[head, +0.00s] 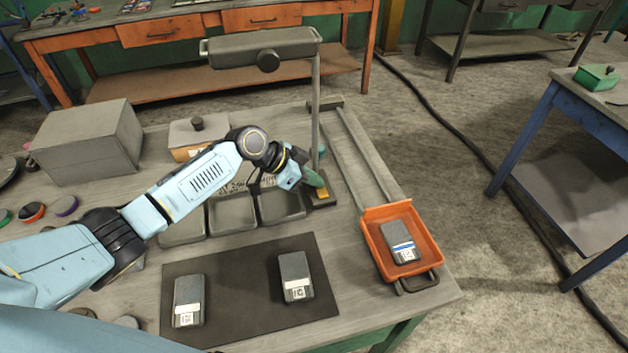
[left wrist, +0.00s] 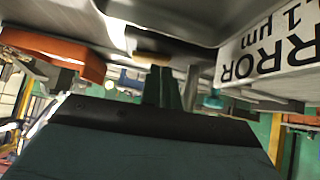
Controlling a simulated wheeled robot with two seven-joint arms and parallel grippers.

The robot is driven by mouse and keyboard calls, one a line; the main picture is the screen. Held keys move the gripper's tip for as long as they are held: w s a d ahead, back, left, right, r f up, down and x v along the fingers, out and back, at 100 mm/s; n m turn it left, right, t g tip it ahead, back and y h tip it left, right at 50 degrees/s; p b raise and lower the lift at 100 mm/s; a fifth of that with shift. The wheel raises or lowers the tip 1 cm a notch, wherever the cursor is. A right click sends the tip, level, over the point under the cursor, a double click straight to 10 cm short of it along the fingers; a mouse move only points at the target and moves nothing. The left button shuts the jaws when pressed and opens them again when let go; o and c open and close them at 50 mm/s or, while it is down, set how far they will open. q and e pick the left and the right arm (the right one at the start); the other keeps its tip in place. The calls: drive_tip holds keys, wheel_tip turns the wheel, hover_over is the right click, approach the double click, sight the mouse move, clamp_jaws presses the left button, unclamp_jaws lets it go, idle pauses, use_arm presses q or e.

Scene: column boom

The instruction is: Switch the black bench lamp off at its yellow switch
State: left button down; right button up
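The bench lamp (head: 265,47) is dark grey to black, with a wide flat head on a thin upright post (head: 316,115) at the back right of the bench. Its small base (head: 329,201) carries the yellow switch (head: 322,193), partly hidden by my gripper. My left gripper (head: 316,182) reaches in from the left, its green fingertips right at the switch; I cannot tell if they touch it. In the left wrist view its fingers (left wrist: 166,88) lie together with nothing between them. A tan-yellow piece (left wrist: 152,58) shows just beyond the tips. My right gripper is out of view.
An orange tray (head: 372,238) holding a grey device sits on rails to the right. Grey trays (head: 232,213) lie under my left arm. A dark mat (head: 245,318) bears two devices. A grey box (head: 88,143) stands at left. A lidded box (head: 190,135) stands behind my wrist.

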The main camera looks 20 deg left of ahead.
use_arm(q)
drive_tip(key=shift+s+f, duration=0.35)
drive_tip(key=shift+f, duration=0.25)
drive_tip(key=shift+s+d+r+g+p, duration=0.1)
drive_tip(key=shift+s+d+g+p, duration=0.3)
drive_tip(key=shift+p, duration=0.4)
drive_tip(key=shift+r+t, duration=0.3)
drive_tip(key=shift+r, duration=0.05)
drive_tip(key=r+p, duration=0.2)
drive_tip(key=r, duration=0.1)
drive_tip(key=w+r+p, duration=0.1)
drive_tip(key=shift+w+a+r, duration=0.1)
drive_tip(key=shift+a+r, duration=0.1)
drive_tip(key=shift+a, duration=0.15)
drive_tip(key=v, duration=1)
drive_tip(key=shift+w+a, duration=0.2)
drive_tip(key=shift+w, duration=0.15)
drive_tip(key=shift+s+f, duration=0.1)
